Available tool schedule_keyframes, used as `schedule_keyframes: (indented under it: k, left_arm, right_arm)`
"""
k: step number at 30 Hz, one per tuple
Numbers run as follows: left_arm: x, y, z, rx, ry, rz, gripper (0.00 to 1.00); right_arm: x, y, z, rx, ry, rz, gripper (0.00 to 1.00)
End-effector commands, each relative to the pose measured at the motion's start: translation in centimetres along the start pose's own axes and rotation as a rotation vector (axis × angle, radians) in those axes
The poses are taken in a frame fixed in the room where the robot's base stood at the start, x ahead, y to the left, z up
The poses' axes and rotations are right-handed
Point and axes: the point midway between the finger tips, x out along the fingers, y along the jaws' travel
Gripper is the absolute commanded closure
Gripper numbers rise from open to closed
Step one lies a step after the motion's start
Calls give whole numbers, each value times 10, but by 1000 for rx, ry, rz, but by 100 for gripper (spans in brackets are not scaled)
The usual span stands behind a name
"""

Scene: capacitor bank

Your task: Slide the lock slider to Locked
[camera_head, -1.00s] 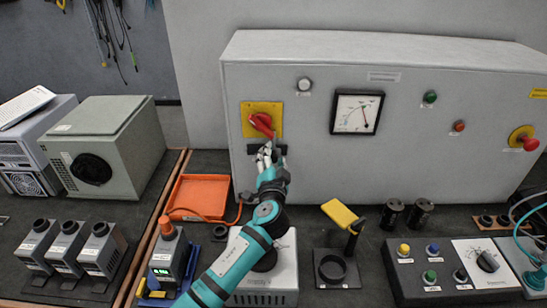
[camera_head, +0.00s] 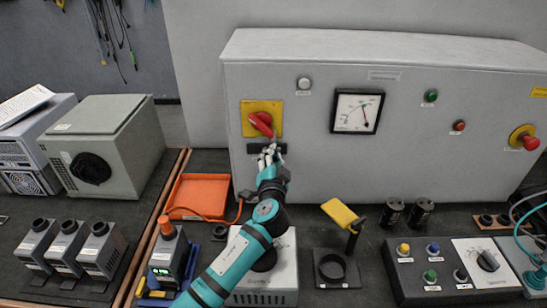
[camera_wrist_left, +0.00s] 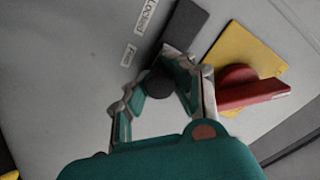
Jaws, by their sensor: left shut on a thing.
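The lock slider's dark plate (camera_head: 251,147) is on the grey cabinet front, just below the red rotary handle (camera_head: 261,120) on its yellow plate. In the left wrist view the slider plate (camera_wrist_left: 187,24) runs beside a label reading Locked (camera_wrist_left: 145,15) and a second small label (camera_wrist_left: 128,55), apparently Free. My left gripper (camera_head: 268,152) is at the slider. In the left wrist view its fingers (camera_wrist_left: 172,75) are closed around a round black knob (camera_wrist_left: 160,83). The fingers hide part of the plate, so the knob's exact place along it is unclear. My right gripper is not in view.
The red handle sits close to one finger in the left wrist view (camera_wrist_left: 250,92). An orange tray (camera_head: 198,193), a grey box (camera_head: 282,282) and a yellow-flagged stand (camera_head: 340,213) lie below on the bench. A meter (camera_head: 357,112) is to the right.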

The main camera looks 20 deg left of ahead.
Motion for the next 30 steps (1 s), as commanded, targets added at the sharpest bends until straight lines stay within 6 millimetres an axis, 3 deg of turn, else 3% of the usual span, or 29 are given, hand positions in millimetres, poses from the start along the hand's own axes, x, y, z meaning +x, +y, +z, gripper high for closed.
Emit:
schedule_keyframes:
  k: [5, 12, 20, 21, 27, 30]
  left_arm:
    - [-2, 2, 3, 0, -4, 6, 100]
    - [-2, -19, 26, 0, -6, 6, 100]
    - [-2, -20, 29, 2, -8, 6, 100]
    - [-2, -20, 29, 3, -9, 6, 79]
    - [-1, -21, 27, 1, -6, 4, 53]
    - [-1, -22, 26, 1, -5, 4, 51]
  right_arm:
    - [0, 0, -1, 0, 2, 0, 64]
    - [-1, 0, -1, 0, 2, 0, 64]
    - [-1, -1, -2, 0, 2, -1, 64]
    - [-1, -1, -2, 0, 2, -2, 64]
    - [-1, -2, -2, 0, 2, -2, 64]
    - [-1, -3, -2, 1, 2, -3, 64]
